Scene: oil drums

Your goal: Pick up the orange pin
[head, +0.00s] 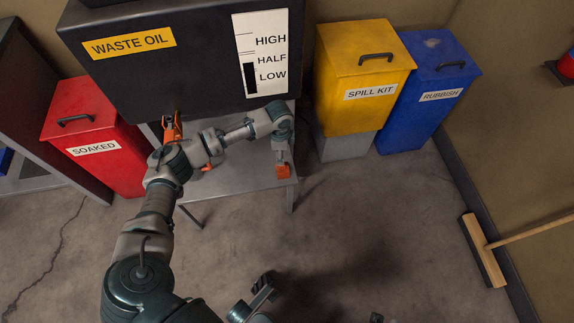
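A small orange block-like piece (283,171) is at the right front edge of the grey metal table (240,182). Whether it is the pin itself I cannot tell. My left arm reaches over the table and bends down at its end. My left gripper (281,153) points down just above this orange piece; its fingers are too small to read, and contact is unclear. Another orange item (172,128) stands upright at the table's left, partly behind my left arm. A smaller orange bit (208,165) lies beside the arm.
A dark waste oil tank (195,65) stands over the table's back. A red SOAKED bin (92,125) is left. A yellow SPILL KIT box (362,75) on a grey block and a blue RUBBISH bin (425,90) are right. A broom (483,250) lies far right.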

